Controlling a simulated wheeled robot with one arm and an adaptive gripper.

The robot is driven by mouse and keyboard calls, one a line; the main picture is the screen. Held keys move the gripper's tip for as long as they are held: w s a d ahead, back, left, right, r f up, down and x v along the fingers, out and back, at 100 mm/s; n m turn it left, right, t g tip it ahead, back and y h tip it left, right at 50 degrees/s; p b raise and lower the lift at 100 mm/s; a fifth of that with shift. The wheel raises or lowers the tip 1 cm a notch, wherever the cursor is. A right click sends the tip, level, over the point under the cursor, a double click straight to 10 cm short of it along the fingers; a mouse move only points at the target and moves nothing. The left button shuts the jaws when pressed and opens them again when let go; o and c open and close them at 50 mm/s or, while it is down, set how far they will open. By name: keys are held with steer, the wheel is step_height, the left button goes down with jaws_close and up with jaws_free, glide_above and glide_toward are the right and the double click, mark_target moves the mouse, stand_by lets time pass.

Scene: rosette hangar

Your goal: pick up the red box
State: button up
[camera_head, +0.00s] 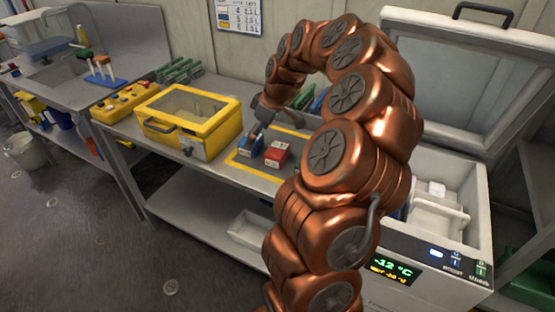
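The red box (277,154) is small, with a pale label on its front. It sits on the grey bench inside a yellow marked outline, just left of my copper arm. A blue box (250,147) with a pale label stands beside it on the left. My gripper (258,130) is dark grey and points down from the end of my curled arm, above and behind the two boxes, nearer the blue one. It appears apart from the red box. Its fingers are too small and partly hidden to tell whether they are open or shut.
A yellow case (188,122) with a clear lid stands left of the boxes. A yellow button panel (126,102) is farther left. A freezer (470,190) with its lid raised stands at the right, behind my arm. Green items (180,70) lie at the back.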

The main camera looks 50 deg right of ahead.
glide_above(279, 149)
steer(key=s, duration=0.2)
steer(key=shift+m+t+h, duration=0.3)
steer(key=shift+h, duration=0.1)
steer(key=f, duration=0.5)
steer(key=shift+s+d+f+b, duration=0.15)
steer(key=shift+d+f+b, duration=0.1)
steer(key=shift+d+b, duration=0.15)
steer(key=shift+d+f, duration=0.15)
steer(key=shift+f, duration=0.1)
steer(key=shift+a+p+x, duration=0.2)
steer(key=shift+p+x, duration=1.5)
steer(key=shift+x, duration=1.9)
steer(key=shift+c, duration=0.2)
steer(key=c, duration=0.9)
steer(key=shift+o, duration=0.2)
steer(key=shift+r, duration=0.1)
